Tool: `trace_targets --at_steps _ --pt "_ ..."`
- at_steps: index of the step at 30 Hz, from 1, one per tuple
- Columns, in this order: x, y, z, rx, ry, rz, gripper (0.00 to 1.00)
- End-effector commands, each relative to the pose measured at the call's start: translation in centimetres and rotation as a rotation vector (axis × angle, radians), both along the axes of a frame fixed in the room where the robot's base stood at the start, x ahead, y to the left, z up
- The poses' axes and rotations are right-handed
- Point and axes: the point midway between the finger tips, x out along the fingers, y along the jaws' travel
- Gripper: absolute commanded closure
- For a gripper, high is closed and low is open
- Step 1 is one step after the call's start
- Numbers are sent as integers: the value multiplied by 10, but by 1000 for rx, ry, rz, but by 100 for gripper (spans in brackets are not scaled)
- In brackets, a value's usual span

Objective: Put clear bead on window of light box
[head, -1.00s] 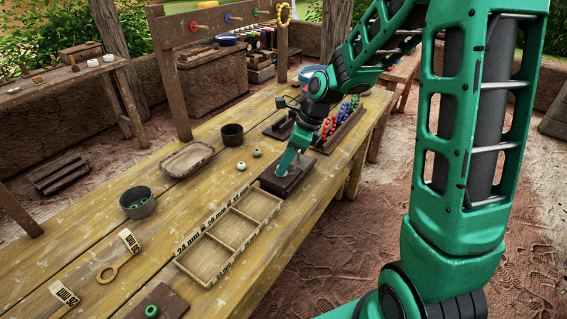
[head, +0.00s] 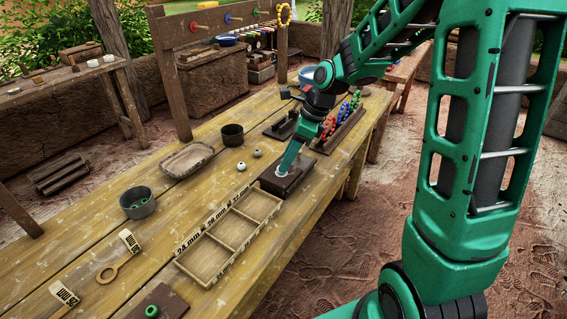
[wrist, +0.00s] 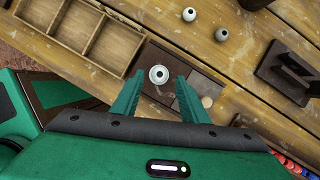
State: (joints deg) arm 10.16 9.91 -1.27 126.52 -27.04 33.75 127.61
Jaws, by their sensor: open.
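The light box (head: 300,182) is a dark, low box on the table, right of the three-part tray. A pale, ring-like clear bead (wrist: 158,74) sits on its dark top in the wrist view, hole upward. I cannot tell whether a window lies under it. A pale round disc (wrist: 207,102) shows beside my right finger, apart from the bead. My gripper (wrist: 157,88) is open, with one finger on each side of the bead and gaps between. In the head view my gripper (head: 287,166) points down just over the box.
The three-part tray (head: 213,261) lies close beside the box. Two loose beads (head: 241,166) (head: 257,153) lie on the table behind it. A dark cup (head: 232,134), a bowl of green beads (head: 152,205) and a rack of coloured beads (head: 340,128) stand nearby.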

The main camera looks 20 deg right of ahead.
Motion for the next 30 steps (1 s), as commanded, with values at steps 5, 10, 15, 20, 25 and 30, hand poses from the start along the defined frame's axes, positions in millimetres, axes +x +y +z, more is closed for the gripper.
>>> trace_targets --at_steps 5,10,15,20,25,30 --pt "-6 -13 35 -2 -5 -1 60" --pt "-11 -24 63 -1 -4 -3 60" --pt "-14 -30 80 0 -1 0 60" --pt "-15 -32 86 0 -1 0 60" --pt "-19 -34 87 -10 -7 16 60" --pt "-42 -52 87 -91 -51 154 60"
